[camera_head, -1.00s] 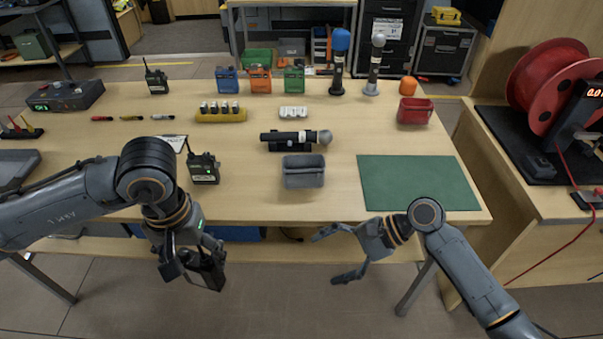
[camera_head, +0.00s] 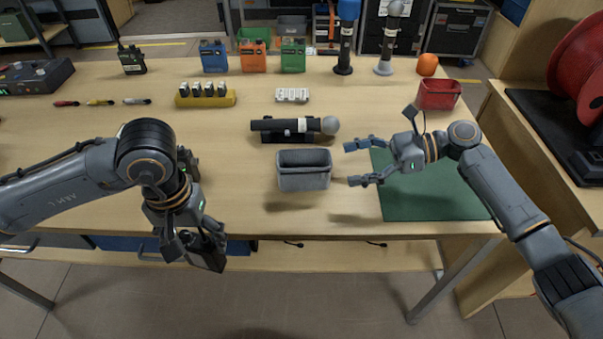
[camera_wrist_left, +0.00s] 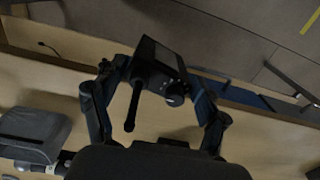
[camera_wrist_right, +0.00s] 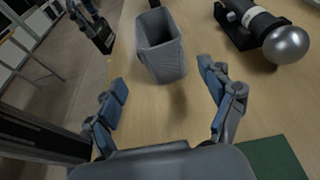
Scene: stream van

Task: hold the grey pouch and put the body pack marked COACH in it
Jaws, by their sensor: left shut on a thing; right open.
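The grey pouch (camera_head: 303,172) stands upright and open-topped on the table near its front edge; it also shows in the right wrist view (camera_wrist_right: 160,55). My right gripper (camera_head: 354,163) is open and empty just right of the pouch, its fingers pointing at the pouch's side, apart from it. My left gripper (camera_head: 192,242) is shut on a black body pack (camera_head: 208,254), held beyond the table's front edge. The pack with its stubby antenna shows between the fingers in the left wrist view (camera_wrist_left: 158,68). I cannot read its label.
A microphone (camera_head: 295,126) lies in a cradle behind the pouch. A green mat (camera_head: 425,196) lies under my right gripper. A red bin (camera_head: 438,95) and a yellow battery holder (camera_head: 206,98) stand further back. Another dark pack is mostly hidden behind my left arm.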

